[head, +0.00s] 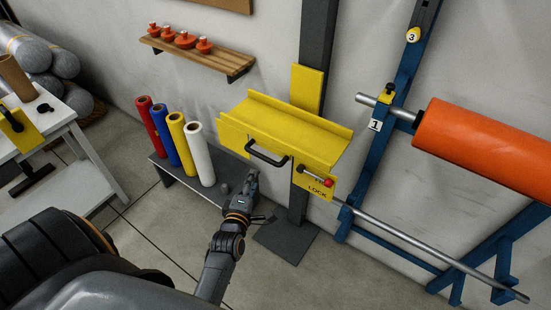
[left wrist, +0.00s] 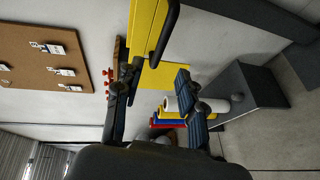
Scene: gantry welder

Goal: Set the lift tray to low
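The yellow lift tray (head: 305,125) is mounted on a dark grey post (head: 318,50) in the head view. A black handle (head: 265,155) is on its front. A lock lever with a red knob (head: 328,183) is on the yellow plate marked LOCK, to the right. My left gripper (head: 257,196) is just below the handle, apart from it. In the left wrist view its two fingers (left wrist: 156,78) are spread with nothing between them. The yellow tray (left wrist: 145,30) and black handle (left wrist: 168,32) show beyond the fingertips. My right gripper is not in view.
A low grey bench (head: 177,175) holds red, blue, yellow and white rolls left of the tray. A blue rack (head: 390,120) with an orange roll (head: 485,145) stands at right. A wooden shelf (head: 200,52) is on the wall. A white table (head: 85,145) is at left.

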